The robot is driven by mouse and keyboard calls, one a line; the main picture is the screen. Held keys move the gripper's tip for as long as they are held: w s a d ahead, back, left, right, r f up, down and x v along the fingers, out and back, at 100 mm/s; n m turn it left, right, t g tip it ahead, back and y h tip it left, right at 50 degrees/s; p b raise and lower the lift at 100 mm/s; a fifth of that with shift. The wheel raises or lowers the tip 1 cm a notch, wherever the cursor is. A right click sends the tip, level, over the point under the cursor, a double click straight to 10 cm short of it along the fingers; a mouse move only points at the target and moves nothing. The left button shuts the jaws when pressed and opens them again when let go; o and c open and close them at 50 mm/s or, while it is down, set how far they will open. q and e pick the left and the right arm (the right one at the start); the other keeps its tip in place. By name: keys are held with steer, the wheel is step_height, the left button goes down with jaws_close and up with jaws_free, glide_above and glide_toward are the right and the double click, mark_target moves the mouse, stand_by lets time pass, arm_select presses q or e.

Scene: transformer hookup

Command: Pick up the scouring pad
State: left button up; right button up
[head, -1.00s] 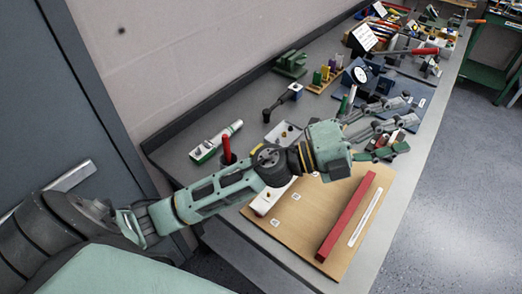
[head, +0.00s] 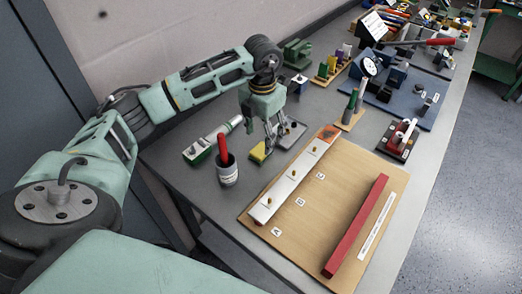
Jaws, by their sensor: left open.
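The fingers hide part of the pad's right end. My right gripper is not in view.
A grey tray (head: 293,134) lies right of the fingers. The wooden board (head: 325,205) bears a white strip (head: 288,190) and a red bar (head: 357,225).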

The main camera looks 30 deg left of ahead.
mark_target(262, 148)
arm_select(q)
step_height(262, 148, down, 6)
steer(key=p, duration=0.2)
steer(key=shift+w+a+r+p, duration=0.1)
steer(key=shift+w+r+p, duration=0.05)
steer(key=shift+r+p, duration=0.15)
steer(key=shift+f, duration=0.4)
steer(key=shift+c, duration=0.3)
steer(key=c, duration=0.8)
steer(key=shift+r, duration=0.1)
